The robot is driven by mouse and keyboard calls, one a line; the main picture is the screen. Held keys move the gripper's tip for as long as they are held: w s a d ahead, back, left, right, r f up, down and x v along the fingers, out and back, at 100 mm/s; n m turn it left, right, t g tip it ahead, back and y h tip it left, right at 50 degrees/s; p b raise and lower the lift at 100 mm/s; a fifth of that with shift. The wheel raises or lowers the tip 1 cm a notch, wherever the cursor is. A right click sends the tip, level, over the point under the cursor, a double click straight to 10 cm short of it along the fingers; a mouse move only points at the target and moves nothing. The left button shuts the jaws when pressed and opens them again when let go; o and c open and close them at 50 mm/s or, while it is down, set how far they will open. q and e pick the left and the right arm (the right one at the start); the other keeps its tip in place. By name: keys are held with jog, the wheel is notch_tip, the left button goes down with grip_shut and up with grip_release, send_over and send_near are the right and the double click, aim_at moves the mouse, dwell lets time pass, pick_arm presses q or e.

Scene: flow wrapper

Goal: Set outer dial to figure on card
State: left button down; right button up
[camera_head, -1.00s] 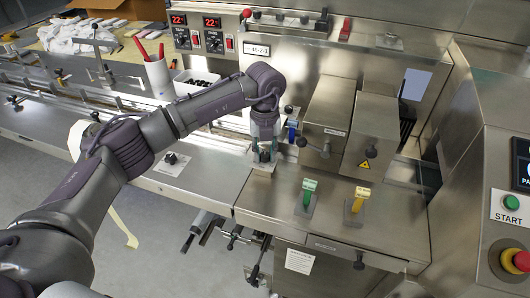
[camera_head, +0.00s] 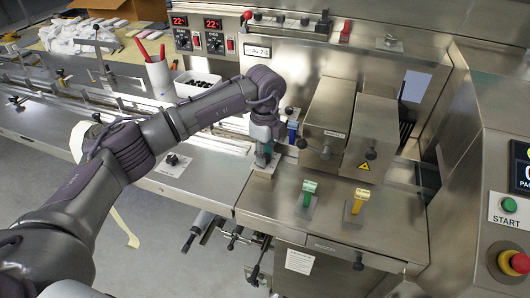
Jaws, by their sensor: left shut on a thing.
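My left gripper (camera_head: 264,155) reaches down from the arm's end to a small light plate (camera_head: 254,172) on the steel deck. It is shut on a small dial there, which the fingers mostly hide, so its pointer and scale cannot be read. A similar black knob on its own light plate, the other deck dial (camera_head: 172,159), stands free to the left. A white card (camera_head: 257,50) with small figures is on the panel behind; I cannot read them surely. My right gripper is not in view.
A blue handle (camera_head: 292,131) stands close to the right of my left gripper, beside the steel housing (camera_head: 325,115). Green (camera_head: 309,187) and yellow (camera_head: 361,194) levers stand at the front right. A white bin (camera_head: 197,84) and pen cup (camera_head: 160,78) are behind the arm.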

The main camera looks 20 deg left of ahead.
pick_arm(q)
jog(key=n, duration=0.2)
jog(key=n+p, duration=0.1)
jog(key=n, duration=0.1)
jog(key=shift+r+n, duration=0.2)
jog(key=shift+n, duration=0.1)
jog(key=n+p, duration=0.1)
jog(key=n, duration=0.3)
jog(key=shift+n, duration=0.3)
jog(key=c, duration=0.9)
grip_release()
jog(key=shift+f, duration=0.1)
notch_tip(320, 180, up, 12)
jog(key=shift+s+f, duration=0.1)
